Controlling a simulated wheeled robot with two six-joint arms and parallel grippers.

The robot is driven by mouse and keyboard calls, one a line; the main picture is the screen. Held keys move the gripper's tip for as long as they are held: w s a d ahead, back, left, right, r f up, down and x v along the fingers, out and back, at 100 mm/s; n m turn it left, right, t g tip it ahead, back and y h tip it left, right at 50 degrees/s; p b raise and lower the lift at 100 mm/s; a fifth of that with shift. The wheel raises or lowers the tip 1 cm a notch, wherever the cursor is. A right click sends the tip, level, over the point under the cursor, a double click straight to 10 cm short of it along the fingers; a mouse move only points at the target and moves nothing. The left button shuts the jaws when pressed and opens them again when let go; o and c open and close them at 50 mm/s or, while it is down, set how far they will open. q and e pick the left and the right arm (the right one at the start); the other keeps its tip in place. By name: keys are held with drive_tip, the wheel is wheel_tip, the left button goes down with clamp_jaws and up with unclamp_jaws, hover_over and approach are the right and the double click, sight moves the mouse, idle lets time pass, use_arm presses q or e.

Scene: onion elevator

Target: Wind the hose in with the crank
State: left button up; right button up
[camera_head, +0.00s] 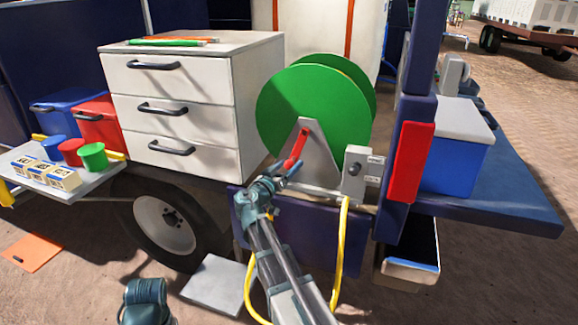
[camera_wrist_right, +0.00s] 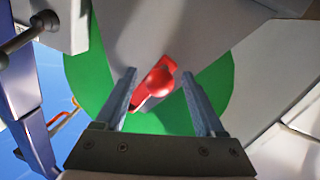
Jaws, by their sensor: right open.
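The green hose reel (camera_head: 310,105) stands on a grey bracket at the vehicle's rear. Its red crank (camera_head: 297,148) is on the front side and slants down to the left. It also shows in the right wrist view (camera_wrist_right: 155,84), ahead of and between the fingers. My right gripper (camera_head: 281,174) is open at the crank's lower end; contact cannot be told. The yellow hose (camera_head: 341,255) hangs from a grey guide box (camera_head: 356,172) beside the reel and loops low behind my right arm. My left gripper does not show.
A white drawer cabinet (camera_head: 180,105) stands left of the reel. A blue post with a red panel (camera_head: 409,162) and a blue box (camera_head: 453,160) stand to the right. A shelf with small pots (camera_head: 93,156) is at the left. A grey plate (camera_head: 216,283) lies below.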

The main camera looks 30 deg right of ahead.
drive_tip(key=shift+w+d, duration=0.15)
drive_tip(key=shift+d, duration=0.1)
drive_tip(key=shift+c, duration=0.3)
clamp_jaws()
idle(1.0)
